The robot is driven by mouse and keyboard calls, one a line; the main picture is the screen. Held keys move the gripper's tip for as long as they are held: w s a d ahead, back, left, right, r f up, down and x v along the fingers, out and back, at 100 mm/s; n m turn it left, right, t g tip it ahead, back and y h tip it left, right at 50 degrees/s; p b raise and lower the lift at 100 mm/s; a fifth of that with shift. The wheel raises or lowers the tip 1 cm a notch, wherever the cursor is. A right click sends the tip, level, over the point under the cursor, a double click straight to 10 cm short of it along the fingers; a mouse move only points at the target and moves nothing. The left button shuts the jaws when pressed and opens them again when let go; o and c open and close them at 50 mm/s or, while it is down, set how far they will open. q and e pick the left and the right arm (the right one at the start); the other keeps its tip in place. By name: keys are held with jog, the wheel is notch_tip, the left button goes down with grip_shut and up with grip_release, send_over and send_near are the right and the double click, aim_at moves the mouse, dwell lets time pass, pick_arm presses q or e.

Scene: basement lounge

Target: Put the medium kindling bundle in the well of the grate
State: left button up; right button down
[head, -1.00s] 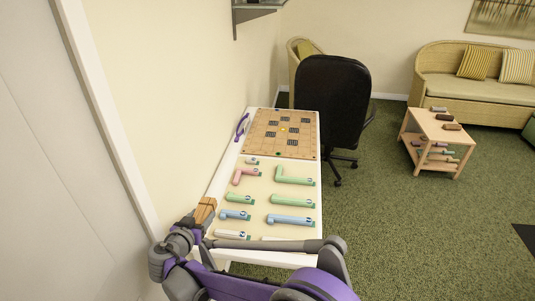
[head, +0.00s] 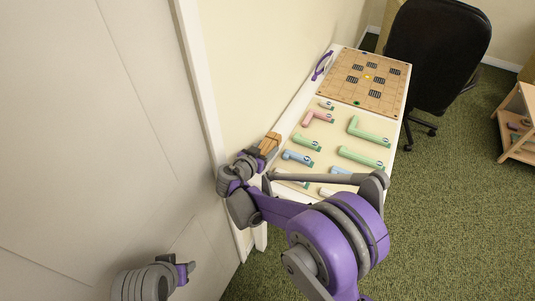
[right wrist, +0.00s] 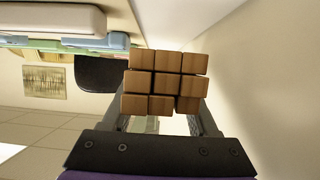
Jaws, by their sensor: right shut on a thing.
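A wooden kindling bundle (head: 269,143) is held at the left edge of the white table, beside the wall. In the right wrist view the bundle (right wrist: 164,82) shows as several square stick ends packed in rows between the two dark fingers. My right gripper (head: 258,153) is shut on it. I cannot tell its size class from these frames. The grate is not in view.
A white table (head: 402,128) holds a gridded board (head: 340,87), a purple handle (head: 321,65) and several pastel pieces. A black chair (head: 437,43) stands behind it. A wooden shelf table (head: 515,150) is at the right edge. A pale wall is close on the left; green carpet is open at right.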

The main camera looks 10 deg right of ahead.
notch_tip(320, 180, down, 4)
jog(key=shift+r, duration=0.2)
jog(key=shift+c, duration=2.2)
grip_release()
jog(key=shift+r, duration=0.1)
